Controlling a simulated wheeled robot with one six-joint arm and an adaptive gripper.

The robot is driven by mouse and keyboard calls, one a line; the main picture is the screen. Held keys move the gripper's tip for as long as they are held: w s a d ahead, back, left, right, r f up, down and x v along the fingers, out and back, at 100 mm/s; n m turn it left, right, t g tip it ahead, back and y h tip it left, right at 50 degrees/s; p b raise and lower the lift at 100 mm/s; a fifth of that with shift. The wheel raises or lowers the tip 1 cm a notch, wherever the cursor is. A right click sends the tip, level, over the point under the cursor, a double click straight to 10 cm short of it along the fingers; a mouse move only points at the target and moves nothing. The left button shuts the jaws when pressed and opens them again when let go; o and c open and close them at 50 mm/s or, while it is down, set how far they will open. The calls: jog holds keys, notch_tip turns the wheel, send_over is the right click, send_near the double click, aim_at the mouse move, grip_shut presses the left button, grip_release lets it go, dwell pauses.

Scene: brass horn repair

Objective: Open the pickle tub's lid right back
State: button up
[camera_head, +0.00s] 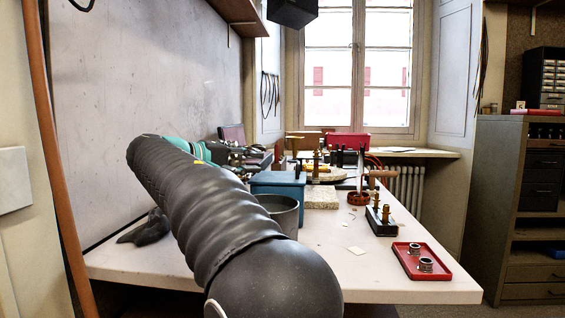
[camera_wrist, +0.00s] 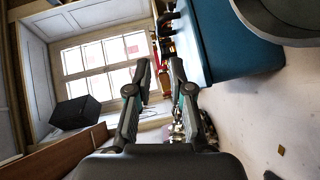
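The blue tub (camera_head: 277,185), which I take to be the pickle tub, stands on the white bench behind a grey round pot (camera_head: 282,212). Its flat blue top looks shut in the head view. In the wrist view the tub (camera_wrist: 240,42) fills the upper right, seen close and turned on its side. My gripper (camera_wrist: 160,76) is open, with nothing between its two fingers. Its fingertips are left of the tub in the wrist view; I cannot tell whether they touch it. In the head view my arm hides much of the bench's left side, and the fingers are not clear.
A pale block (camera_head: 321,197) sits right of the tub. Clutter with tools and a red box (camera_head: 348,142) lies behind it. A dark stand with brass parts (camera_head: 380,220) and a red tray (camera_head: 422,262) are at the right. The bench's front middle is mostly clear. A wall borders the left.

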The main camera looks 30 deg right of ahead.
aim_at(294, 177)
jog(key=x, duration=1.4)
jog(key=shift+r, duration=0.1)
jog(key=shift+c, duration=0.3)
jog(key=shift+a, duration=0.1)
grip_shut()
